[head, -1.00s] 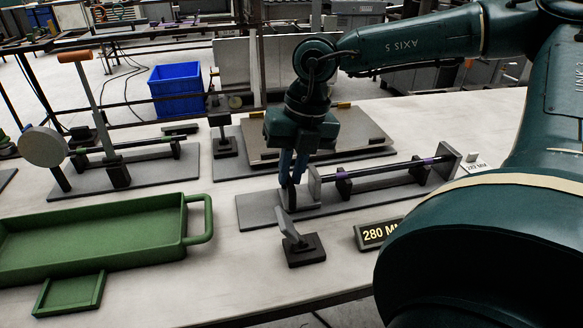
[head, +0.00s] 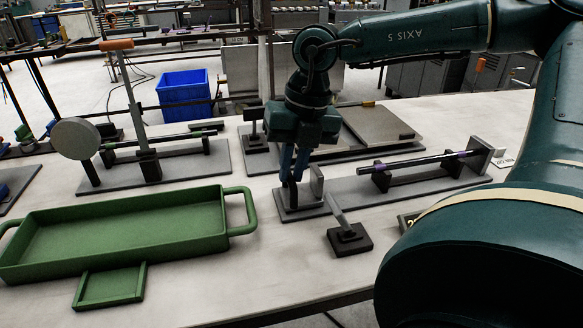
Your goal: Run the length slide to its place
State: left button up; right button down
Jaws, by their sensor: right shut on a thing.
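The length slide (head: 316,181), a small grey upright plate, stands near the left end of a long grey gauge base (head: 345,194). A dark rod (head: 425,160) with purple bands lies on two supports on that base, with an upright end plate (head: 479,154) at its right. A gap shows between the slide and the rod's left end. My right gripper (head: 291,183) points down just left of the plate and is shut on the slide; its fingertips are partly hard to make out. My left gripper is not in view.
A small lever on a black block (head: 349,239) stands in front of the base. A green tray (head: 130,235) is at left, a second rod fixture (head: 180,168) behind it. A grey slab (head: 375,130) lies behind. My right arm covers the right foreground.

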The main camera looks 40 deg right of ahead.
aim_at(304, 194)
jog(key=shift+a, duration=0.15)
jog(key=c, duration=1.5)
grip_release()
jog(key=shift+w+a, duration=0.1)
jog(key=shift+w, duration=0.05)
jog(key=shift+o, duration=0.2)
notch_tip(304, 194, up, 13)
jog(key=s+d+p, duration=0.1)
jog(key=d, duration=0.1)
jog(key=shift+s+d, duration=0.15)
jog(key=shift+d, duration=0.05)
